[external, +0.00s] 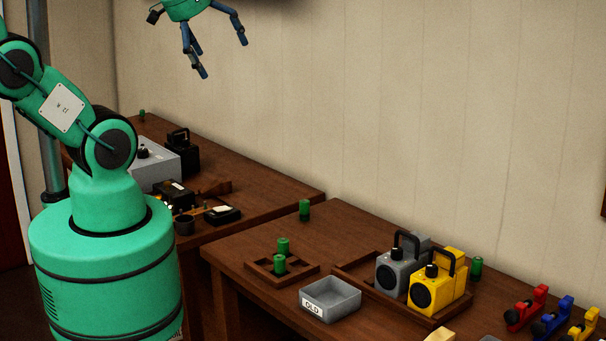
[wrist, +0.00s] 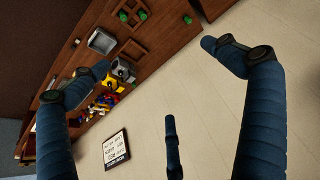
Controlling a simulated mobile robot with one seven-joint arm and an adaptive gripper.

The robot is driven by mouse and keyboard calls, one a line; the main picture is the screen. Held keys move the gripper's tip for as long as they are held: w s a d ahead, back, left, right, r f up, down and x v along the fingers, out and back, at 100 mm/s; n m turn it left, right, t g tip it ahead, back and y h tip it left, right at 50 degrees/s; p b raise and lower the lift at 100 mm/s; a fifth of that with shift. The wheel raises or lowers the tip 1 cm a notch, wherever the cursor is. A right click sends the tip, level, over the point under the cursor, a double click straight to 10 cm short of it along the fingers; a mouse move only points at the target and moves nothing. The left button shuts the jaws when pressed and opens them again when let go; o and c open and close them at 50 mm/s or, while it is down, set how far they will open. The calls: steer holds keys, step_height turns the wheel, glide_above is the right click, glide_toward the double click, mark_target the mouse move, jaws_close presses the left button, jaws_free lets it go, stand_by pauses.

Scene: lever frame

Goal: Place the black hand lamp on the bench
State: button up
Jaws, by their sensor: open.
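A black hand lamp (external: 182,155) with a top handle appears to stand at the back of the left bench (external: 262,198), partly behind a grey box. My gripper (external: 222,57) is high up at the top of the external view, in front of the wall and well clear of both benches. Its blue fingers are spread apart with nothing between them. In the wrist view, the spread fingers (wrist: 155,58) frame the wall and part of the right bench. I cannot make out the black lamp in the wrist view.
The right bench (external: 240,250) holds a grey lamp (external: 391,276) and a yellow lamp (external: 424,292) in a wooden tray, a grey "OLD" bin (external: 330,306), green cylinders and coloured items. A grey box (external: 155,166) and small black items crowd the left bench. A sign (wrist: 117,149) hangs on the wall.

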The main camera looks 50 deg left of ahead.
steer(key=w+a+f+m+g+y+b, duration=0.3)
steer(key=w+a+f, duration=0.35)
steer(key=a, duration=0.65)
steer(key=w+a+f+m+g+y+b, duration=0.1)
steer(key=w+a+f+m+y+b, duration=0.2)
steer(key=w+a+f+b, duration=0.7)
steer(key=w+a+f+m+g+y+p, duration=0.15)
steer(key=w+a+m+y, duration=0.35)
steer(key=a, duration=1.1)
steer(key=m+y+b, duration=0.3)
steer(key=m+b, duration=0.4)
glide_toward(184, 146)
steer(key=shift+a+r, duration=0.2)
steer(key=shift+a, duration=0.05)
steer(key=shift+h, duration=0.3)
steer(key=b+x, duration=0.1)
steer(key=x, duration=0.6)
steer(key=shift+a+f, duration=0.15)
steer(key=shift+a, duration=0.2)
steer(key=shift+a+f, duration=0.1)
steer(key=shift+a, duration=0.3)
